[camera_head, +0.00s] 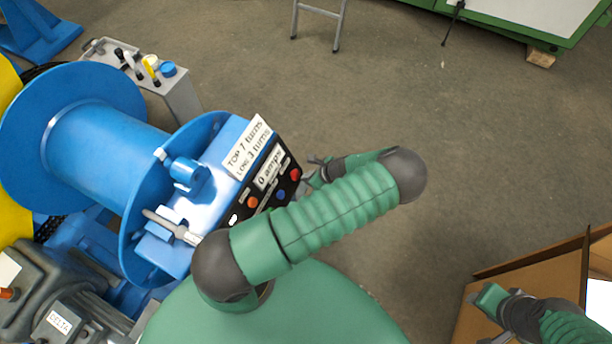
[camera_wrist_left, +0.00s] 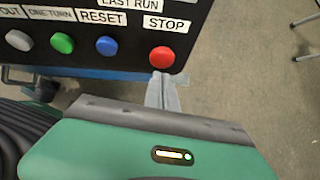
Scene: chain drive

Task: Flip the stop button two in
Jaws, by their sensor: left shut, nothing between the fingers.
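The red stop button (camera_wrist_left: 162,57) sits under a STOP label at the right end of the black control panel in the left wrist view. The panel (camera_head: 268,178) also shows in the head view, tilted on the blue machine, with the red button (camera_head: 295,174) near its right edge. My left gripper (camera_wrist_left: 162,78) is shut and empty, its tips at the lower edge of the stop button; I cannot tell whether they touch it. In the head view, my left arm partly hides the panel's lower side. My right gripper (camera_head: 486,317) is low at the right, its jaws unclear.
Blue (camera_wrist_left: 107,46), green (camera_wrist_left: 62,43) and white (camera_wrist_left: 18,40) buttons line the panel left of the stop button. A large blue spool (camera_head: 110,140) stands left. A cardboard box (camera_head: 480,305) is at the lower right. The floor beyond the panel is mostly open.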

